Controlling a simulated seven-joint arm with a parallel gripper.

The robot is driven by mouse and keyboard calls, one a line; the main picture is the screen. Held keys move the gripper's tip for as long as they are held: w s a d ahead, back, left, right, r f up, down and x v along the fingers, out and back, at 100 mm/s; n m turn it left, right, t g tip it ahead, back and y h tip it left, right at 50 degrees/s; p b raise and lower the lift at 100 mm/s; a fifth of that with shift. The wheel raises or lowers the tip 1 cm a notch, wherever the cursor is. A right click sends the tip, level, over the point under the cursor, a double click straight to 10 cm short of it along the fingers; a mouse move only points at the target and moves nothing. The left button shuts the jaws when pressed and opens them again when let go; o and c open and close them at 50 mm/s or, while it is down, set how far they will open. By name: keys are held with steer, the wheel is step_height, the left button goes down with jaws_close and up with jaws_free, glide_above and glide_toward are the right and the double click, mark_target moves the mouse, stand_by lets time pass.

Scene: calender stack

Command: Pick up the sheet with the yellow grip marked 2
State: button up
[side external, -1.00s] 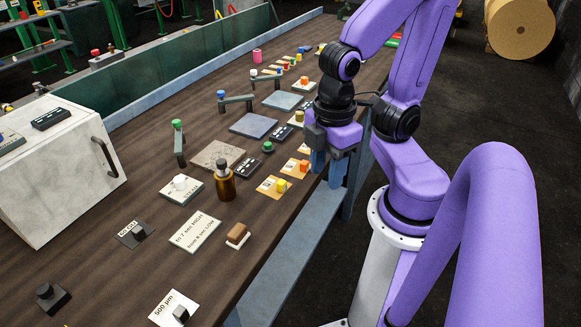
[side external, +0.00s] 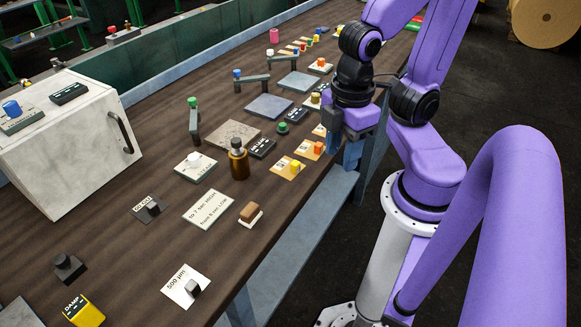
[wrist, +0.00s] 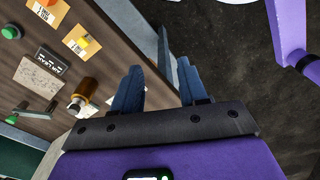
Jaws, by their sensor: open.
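A small tan sheet (side external: 281,173) with a yellow grip (side external: 295,166) lies flat near the table's right edge in the side view. The yellow grip (wrist: 82,42) also shows in the wrist view at the upper left, and the number on its sheet is too small to read. A similar sheet with an orange grip (side external: 318,148) lies just beyond it. My gripper (side external: 349,152) hangs past the table edge, to the right of both sheets and apart from them. In the wrist view my gripper (wrist: 157,72) has its two blue fingers spread, with nothing between them.
A brown bottle (side external: 239,164) stands left of the yellow-grip sheet. A brown block on a white card (side external: 250,212) lies nearer the camera. A white box (side external: 70,135) stands at the far left. A blue-grey rail (side external: 300,218) runs along the table's edge.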

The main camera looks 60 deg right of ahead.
steer(key=shift+o, duration=0.8)
